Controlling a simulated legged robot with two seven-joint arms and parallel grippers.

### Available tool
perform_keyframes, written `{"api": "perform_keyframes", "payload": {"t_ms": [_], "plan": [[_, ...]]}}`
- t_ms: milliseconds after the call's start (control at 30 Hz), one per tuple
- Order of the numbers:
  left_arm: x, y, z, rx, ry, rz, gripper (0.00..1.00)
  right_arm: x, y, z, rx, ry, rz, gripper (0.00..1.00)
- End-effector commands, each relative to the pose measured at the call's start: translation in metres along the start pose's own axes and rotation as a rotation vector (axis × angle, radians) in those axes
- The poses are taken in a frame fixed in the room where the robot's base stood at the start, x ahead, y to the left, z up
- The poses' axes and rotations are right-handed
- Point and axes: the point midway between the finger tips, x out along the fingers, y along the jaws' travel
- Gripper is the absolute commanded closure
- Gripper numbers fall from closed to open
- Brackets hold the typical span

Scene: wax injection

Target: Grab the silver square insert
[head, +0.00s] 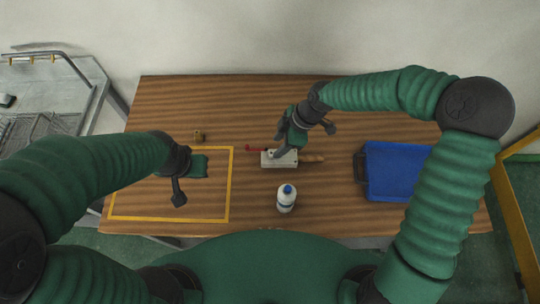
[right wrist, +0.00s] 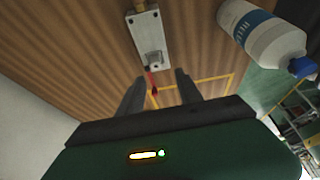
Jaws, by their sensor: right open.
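The silver square insert (right wrist: 154,58) shows in the right wrist view as a small shiny square at the near end of a pale grey mold block (right wrist: 146,30). In the head view the mold block (head: 270,160) lies on the table, partly covered by my right gripper (head: 283,153); I cannot make out the insert there. In the right wrist view my right gripper (right wrist: 160,88) is open and empty, its fingers spread apart short of the insert. My left gripper (head: 186,184) hangs over the left of the table; its jaw opening is unclear.
A white bottle with a blue cap (head: 286,198) stands near the block. A red-tipped tool (head: 254,149) and a brown handle (head: 313,158) adjoin the block. A blue bin (head: 398,172) is at right, a small brown piece (head: 198,135) by the yellow outline (head: 231,180).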

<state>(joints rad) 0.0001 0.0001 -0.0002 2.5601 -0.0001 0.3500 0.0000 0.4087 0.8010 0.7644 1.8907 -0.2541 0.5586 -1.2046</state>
Motion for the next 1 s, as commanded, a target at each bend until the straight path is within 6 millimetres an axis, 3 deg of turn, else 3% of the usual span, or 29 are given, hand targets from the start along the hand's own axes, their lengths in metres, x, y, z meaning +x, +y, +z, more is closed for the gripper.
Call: {"api": "perform_keyframes", "payload": {"t_ms": [433,667,1000], "plan": [[-0.011,0.0,-0.003,0.001,0.0,0.0,1.0,0.061,0.007,0.002,0.003,0.002,-0.001,0.58],[-0.01,0.0,-0.002,0.0,0.0,0.0,1.0,0.066,0.007,0.001,0.003,-0.001,0.001,0.58],[-0.01,0.0,-0.002,0.0,0.0,0.0,1.0,0.065,0.007,0.003,0.003,0.001,0.001,1.0]]}}
